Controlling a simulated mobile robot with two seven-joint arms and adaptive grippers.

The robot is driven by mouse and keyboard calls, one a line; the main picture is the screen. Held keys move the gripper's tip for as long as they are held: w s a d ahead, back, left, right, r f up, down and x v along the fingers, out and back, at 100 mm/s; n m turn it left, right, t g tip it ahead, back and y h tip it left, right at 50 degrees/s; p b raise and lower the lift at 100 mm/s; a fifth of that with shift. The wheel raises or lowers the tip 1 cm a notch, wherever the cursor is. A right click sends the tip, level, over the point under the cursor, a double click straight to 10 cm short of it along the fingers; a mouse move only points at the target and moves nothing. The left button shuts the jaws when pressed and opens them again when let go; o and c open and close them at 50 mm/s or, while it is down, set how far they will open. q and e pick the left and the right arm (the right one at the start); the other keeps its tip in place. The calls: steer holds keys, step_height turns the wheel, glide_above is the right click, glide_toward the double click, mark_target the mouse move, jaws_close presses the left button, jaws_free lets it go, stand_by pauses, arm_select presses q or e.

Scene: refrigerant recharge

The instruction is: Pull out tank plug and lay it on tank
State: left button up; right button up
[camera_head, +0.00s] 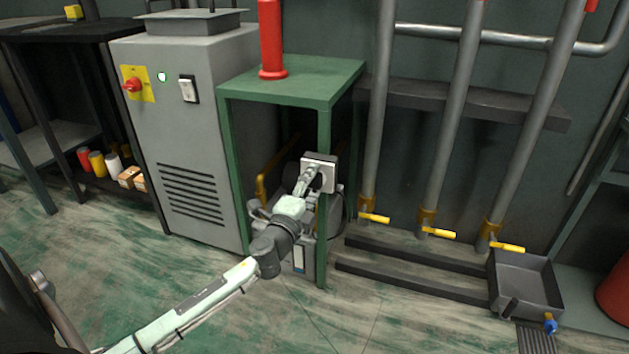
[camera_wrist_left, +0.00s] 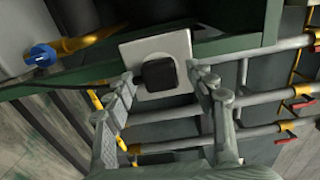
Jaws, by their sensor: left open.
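A black plug (camera_wrist_left: 160,73) sits in a light square socket plate (camera_wrist_left: 170,45) in the left wrist view. The socket box (camera_head: 322,160) is on the front right leg of the green table in the head view; the plug is hidden there by my gripper. My left gripper (camera_wrist_left: 163,82) is open, with one finger on each side of the plug; I cannot tell if they touch it. In the head view it shows at the socket (camera_head: 313,180). A grey tank-like unit (camera_head: 256,214) with a yellow handle stands under the table, partly hidden by my arm. My right gripper is not in view.
The green table (camera_head: 290,85) carries a red cylinder (camera_head: 270,40). A grey cabinet (camera_head: 190,130) stands at its left. Pipes with yellow valve handles (camera_head: 438,233) and a grey bin (camera_head: 526,283) are on the right. A blue knob (camera_wrist_left: 40,55) shows in the left wrist view.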

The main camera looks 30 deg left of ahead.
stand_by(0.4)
arm_select(q)
jaws_close()
steer(key=shift+s, duration=0.1)
steer(key=shift+v, duration=2.85)
